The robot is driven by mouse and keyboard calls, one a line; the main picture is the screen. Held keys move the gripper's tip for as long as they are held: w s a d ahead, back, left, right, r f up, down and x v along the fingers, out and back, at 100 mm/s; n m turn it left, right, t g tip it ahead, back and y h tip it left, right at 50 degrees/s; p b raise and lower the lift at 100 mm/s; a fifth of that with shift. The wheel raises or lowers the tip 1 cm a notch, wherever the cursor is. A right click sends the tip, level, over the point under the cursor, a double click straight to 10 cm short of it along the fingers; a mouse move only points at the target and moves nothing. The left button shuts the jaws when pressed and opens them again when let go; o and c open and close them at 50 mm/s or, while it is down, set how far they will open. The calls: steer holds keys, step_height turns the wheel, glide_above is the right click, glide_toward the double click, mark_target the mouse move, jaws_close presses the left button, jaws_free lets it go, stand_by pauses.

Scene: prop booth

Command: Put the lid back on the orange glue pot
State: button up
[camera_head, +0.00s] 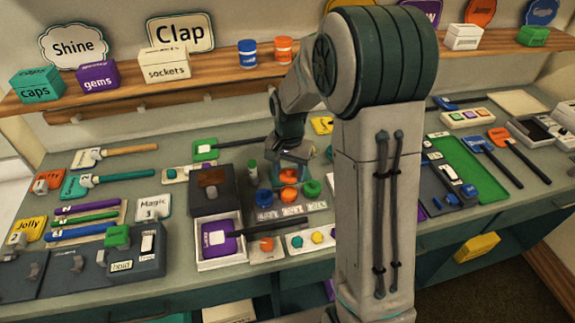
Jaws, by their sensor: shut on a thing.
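The orange glue pot (289,194) stands on the bench between a blue pot (265,198) and a green pot (313,188). My gripper (289,174) is over the orange pot, pointing down. It is shut on a small orange piece, which looks like the lid, right above the pot. The fingers and arm partly cover it. I cannot tell whether the lid touches the pot's rim.
A dark box (210,187) and a white tray (220,260) with a purple-headed tool stand left of the pots. Small labels lie in front of the pots. A shelf (120,92) with boxes and jars runs behind. My arm hides the bench right of the pots.

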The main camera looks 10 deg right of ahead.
mark_target(288, 194)
steer(key=shift+a+f+b, duration=0.1)
steer(key=shift+f+b, duration=1.85)
steer(key=shift+f, duration=1)
steer(key=shift+f+b, duration=0.15)
steer(key=shift+b, duration=0.3)
steer(key=o, duration=1.5)
steer(key=shift+r+p, duration=2.4)
steer(key=shift+r, duration=1.15)
